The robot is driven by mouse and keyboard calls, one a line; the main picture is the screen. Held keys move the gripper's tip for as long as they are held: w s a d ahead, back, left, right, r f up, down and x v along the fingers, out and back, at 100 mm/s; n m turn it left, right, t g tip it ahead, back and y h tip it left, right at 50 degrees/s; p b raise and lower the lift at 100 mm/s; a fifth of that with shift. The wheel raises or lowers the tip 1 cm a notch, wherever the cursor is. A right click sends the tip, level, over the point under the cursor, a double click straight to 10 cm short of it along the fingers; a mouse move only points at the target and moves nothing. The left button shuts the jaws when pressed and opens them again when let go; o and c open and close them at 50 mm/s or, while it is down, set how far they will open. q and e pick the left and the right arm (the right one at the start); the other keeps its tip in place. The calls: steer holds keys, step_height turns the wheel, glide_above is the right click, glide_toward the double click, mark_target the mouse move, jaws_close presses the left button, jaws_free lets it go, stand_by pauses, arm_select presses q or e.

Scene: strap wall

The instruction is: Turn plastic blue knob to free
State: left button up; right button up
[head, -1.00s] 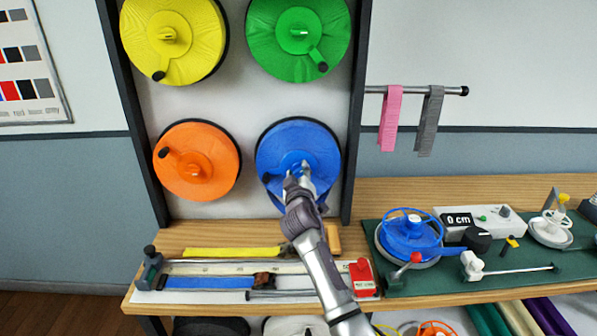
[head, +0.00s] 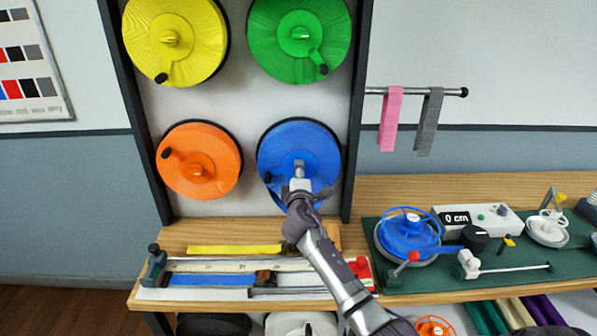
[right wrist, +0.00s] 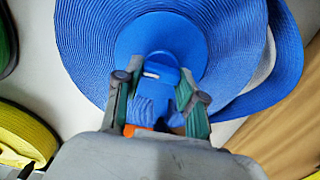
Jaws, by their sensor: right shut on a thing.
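The blue reel (head: 322,150) hangs at the lower right of the wall frame, with strap wound round its hub. Its blue knob (head: 299,166) stands out at the middle, just above my right gripper (head: 300,181) in the head view. In the right wrist view the knob (right wrist: 161,68) sits between the two fingers of my right gripper (right wrist: 160,103), which is shut on it. The wrist view also shows the blue reel (right wrist: 95,45) and a loose strap length at its right. The fingers partly hide the lower knob. My left gripper is not in view.
Yellow (head: 195,45), green (head: 270,40) and orange (head: 215,150) reels hang around the blue one. A dark frame post (head: 354,110) stands close at its right. The wooden bench (head: 200,235) below holds a measuring rail and a green mat (head: 400,285) with a winder.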

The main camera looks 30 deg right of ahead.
steer(key=shift+f+n, duration=0.1)
steer(key=shift+n, duration=0.5)
steer(key=o, duration=1.1)
steer(key=shift+o, duration=0.2)
steer(key=v, duration=1.2)
steer(key=shift+s, duration=0.1)
